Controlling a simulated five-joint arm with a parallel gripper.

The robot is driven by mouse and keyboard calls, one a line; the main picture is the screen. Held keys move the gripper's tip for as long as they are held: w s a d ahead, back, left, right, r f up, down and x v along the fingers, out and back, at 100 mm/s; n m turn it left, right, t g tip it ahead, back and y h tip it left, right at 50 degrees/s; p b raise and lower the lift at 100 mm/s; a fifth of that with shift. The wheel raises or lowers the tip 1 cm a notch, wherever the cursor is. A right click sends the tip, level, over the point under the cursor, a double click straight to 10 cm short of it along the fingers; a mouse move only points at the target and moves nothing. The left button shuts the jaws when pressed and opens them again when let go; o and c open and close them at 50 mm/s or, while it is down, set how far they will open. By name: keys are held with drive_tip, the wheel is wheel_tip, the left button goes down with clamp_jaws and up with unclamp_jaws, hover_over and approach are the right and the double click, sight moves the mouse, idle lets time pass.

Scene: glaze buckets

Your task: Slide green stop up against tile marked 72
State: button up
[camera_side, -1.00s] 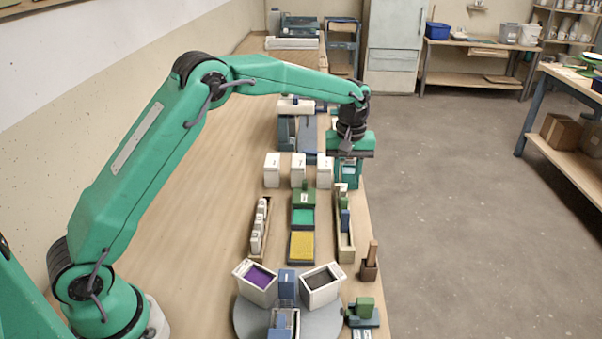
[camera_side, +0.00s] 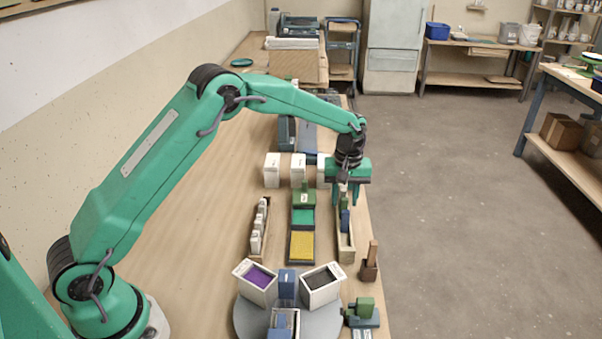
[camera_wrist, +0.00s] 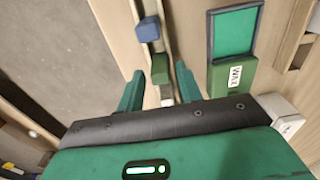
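A long narrow wooden tray (camera_side: 351,247) runs along the right side of the bench. A green block (camera_wrist: 160,68), which looks like the green stop, stands in it between a blue block (camera_wrist: 148,30) and a white tile (camera_wrist: 166,92). The blue block also shows in the side view (camera_side: 345,221). The tile's marking cannot be read, so I cannot tell whether it says 72. My gripper (camera_side: 347,198) is over the tray's far end. In the wrist view its fingers (camera_wrist: 160,72) are spread apart on either side of the green block, with gaps visible.
A green block labelled WAX (camera_wrist: 232,76) with a green pad (camera_wrist: 234,33) lies beside the tray. White containers (camera_side: 298,170) stand behind. A second tray (camera_side: 258,240) holds several white tiles. Nearer are a purple-filled bucket (camera_side: 256,282) and a dark-filled bucket (camera_side: 321,284).

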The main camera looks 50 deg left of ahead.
sight(343, 189)
clamp_jaws()
drive_tip(key=shift+w+a, duration=1.7)
drive_tip(key=shift+o, duration=0.3)
unclamp_jaws()
drive_tip(key=shift+r, duration=0.15)
drive_tip(key=shift+r, duration=3.4)
